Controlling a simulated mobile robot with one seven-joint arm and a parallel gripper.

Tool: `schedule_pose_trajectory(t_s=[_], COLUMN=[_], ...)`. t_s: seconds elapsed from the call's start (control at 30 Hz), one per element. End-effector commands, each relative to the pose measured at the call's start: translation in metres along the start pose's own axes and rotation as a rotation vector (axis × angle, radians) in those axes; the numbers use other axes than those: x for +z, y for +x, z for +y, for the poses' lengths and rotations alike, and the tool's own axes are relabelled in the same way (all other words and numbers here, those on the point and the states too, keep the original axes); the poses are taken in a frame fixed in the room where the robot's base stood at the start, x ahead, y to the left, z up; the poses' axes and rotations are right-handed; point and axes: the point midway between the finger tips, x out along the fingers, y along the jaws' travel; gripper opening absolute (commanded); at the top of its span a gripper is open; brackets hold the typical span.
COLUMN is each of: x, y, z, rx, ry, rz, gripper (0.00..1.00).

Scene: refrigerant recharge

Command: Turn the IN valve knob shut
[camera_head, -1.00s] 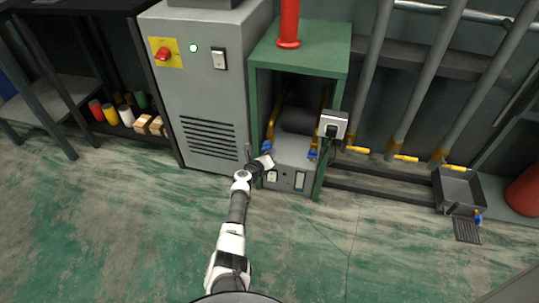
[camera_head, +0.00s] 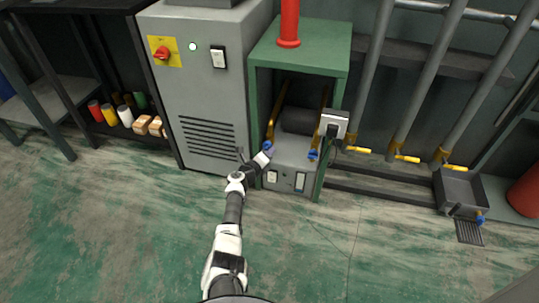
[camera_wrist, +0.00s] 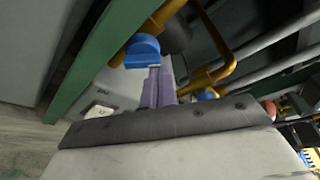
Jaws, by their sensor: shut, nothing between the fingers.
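A blue valve knob (camera_wrist: 142,50) sits on a yellow pipe at the left in the wrist view. It also shows in the head view (camera_head: 267,146), at the left front of the green-framed unit. In the head view my gripper (camera_head: 271,149) is beside the knob. A second blue knob (camera_head: 313,154) is at the unit's right.
The green frame (camera_head: 258,100) stands close to the left of the knob. A grey cabinet (camera_head: 200,100) stands farther left. A grey front panel (camera_head: 285,179) with switches lies below the knobs. A dark cylinder (camera_head: 299,120) lies behind. The green floor in front is clear.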

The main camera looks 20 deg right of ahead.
Motion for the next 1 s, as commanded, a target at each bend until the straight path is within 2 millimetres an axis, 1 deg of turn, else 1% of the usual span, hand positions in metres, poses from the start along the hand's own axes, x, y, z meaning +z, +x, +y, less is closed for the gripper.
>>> schedule_pose_trajectory(t_s=[1.0], x=[0.0079], y=[-0.0024], z=[-0.0024], rx=[-0.126], ry=[-0.359], rz=[-0.004], gripper=[0.0])
